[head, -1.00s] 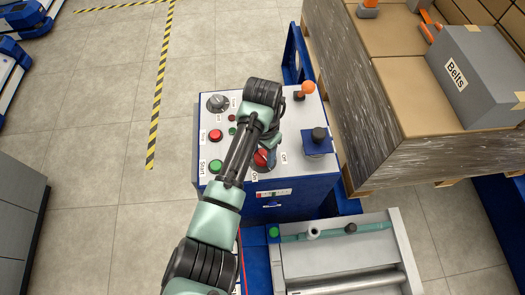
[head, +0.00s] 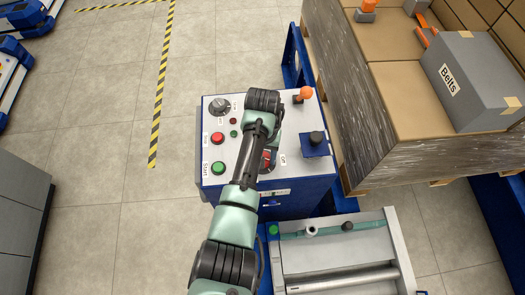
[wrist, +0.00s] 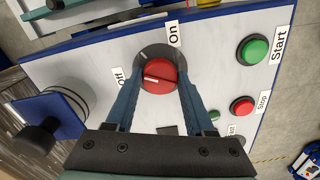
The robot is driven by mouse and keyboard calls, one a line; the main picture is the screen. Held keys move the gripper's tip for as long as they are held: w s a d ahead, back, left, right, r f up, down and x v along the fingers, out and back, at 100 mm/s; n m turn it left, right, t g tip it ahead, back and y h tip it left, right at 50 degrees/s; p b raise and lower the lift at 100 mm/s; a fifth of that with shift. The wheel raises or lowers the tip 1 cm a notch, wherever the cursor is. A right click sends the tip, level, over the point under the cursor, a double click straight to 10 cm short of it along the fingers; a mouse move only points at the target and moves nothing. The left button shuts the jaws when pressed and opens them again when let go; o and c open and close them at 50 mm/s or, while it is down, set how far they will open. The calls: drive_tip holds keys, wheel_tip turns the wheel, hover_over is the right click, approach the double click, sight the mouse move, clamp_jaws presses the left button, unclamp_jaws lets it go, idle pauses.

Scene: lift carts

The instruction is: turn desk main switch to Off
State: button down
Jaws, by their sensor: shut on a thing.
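The desk main switch is a red rotary knob (wrist: 160,76) on a dark round base, set in the white panel. Its "On" label (wrist: 173,34) is at the upper right and its "Off" label (wrist: 119,77) at the left in the wrist view. My gripper (wrist: 161,84) is shut on the knob, a blue finger on each side. In the head view my arm hides most of the knob (head: 268,157); the "Off" label shows beside it.
The panel also carries a green Start button (head: 218,168), a red Stop button (head: 217,138), a grey dial (head: 219,106), an orange-topped lever (head: 305,93) and a black knob on a blue plate (head: 316,139). A pallet with a grey Belts box (head: 470,80) stands at the right.

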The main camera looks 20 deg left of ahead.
drive_tip(key=n+p, duration=0.1)
drive_tip(key=n, duration=0.4)
drive_tip(key=shift+w+r, duration=0.1)
drive_tip(key=shift+n, duration=0.4)
drive_tip(key=shift+c, duration=1.3)
unclamp_jaws()
wheel_tip(320, 180, up, 13)
